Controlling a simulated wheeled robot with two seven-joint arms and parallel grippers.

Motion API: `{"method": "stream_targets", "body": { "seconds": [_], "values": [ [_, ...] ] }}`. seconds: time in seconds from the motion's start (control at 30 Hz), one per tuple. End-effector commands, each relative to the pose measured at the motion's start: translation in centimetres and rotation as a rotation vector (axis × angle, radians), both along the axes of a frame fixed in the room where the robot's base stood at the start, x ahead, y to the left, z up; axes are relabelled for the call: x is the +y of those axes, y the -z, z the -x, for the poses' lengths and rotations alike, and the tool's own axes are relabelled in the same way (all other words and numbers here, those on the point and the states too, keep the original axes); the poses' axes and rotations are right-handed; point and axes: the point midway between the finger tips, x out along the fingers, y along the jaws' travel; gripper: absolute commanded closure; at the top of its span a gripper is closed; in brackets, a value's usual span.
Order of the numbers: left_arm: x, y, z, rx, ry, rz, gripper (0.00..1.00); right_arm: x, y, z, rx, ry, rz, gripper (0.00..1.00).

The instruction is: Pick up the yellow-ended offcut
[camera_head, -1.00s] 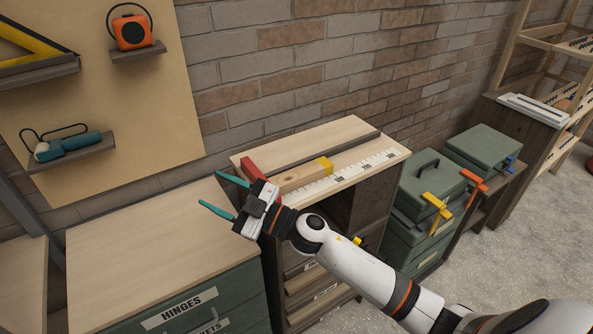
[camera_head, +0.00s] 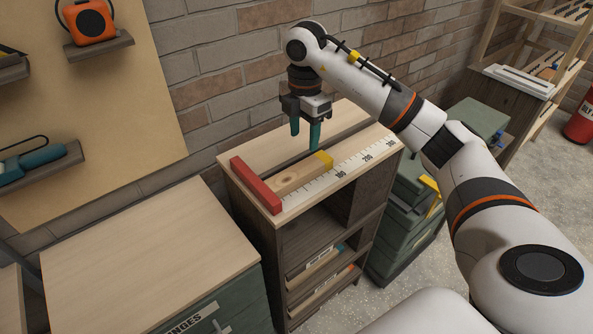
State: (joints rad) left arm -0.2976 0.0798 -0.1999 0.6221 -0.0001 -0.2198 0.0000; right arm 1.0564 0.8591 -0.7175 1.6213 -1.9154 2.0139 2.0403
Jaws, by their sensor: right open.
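The yellow-ended offcut (camera_head: 300,177) is a short wooden block lying on top of the small cabinet (camera_head: 243,154). Its yellow end points right and away, and its other end is at or close to a red stop bar (camera_head: 256,186). A white ruler strip (camera_head: 340,172) with black marks runs along its near side. My right gripper (camera_head: 305,138) points down with its teal fingers apart and empty. It appears above or just behind the offcut, near the yellow end; the exact height is hard to tell. My left gripper is not in view.
A wooden-topped drawer unit (camera_head: 140,255) stands at the left front with a clear top. A brick wall (camera_head: 220,60) rises behind the cabinet. Green cases (camera_head: 478,120) stand to the right. Shelves with tools hang on the left board.

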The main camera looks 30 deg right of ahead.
Motion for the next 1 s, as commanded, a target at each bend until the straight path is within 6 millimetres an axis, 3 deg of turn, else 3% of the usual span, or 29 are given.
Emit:
{"method": "stream_targets", "body": {
  "seconds": [0.1, 0.27, 0.53, 0.8, 1.0],
  "values": [
    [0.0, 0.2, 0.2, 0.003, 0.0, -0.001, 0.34, 0.2, 2.4, 0.1, 0.007, -0.004, -0.005, 0.48],
    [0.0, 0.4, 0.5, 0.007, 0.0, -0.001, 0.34, 0.3, 4.8, 0.1, 0.006, -0.005, -0.007, 0.48],
    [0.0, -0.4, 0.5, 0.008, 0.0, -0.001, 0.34, 0.5, 6.6, 0.0, 0.006, -0.006, -0.007, 0.48],
    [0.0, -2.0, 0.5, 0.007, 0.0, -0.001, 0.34, 0.9, 10.4, -0.2, 0.004, -0.005, -0.006, 0.48],
    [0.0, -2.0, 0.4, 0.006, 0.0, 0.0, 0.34, 0.9, 11.1, -0.2, 0.001, -0.007, -0.006, 0.48]
  ]
}}
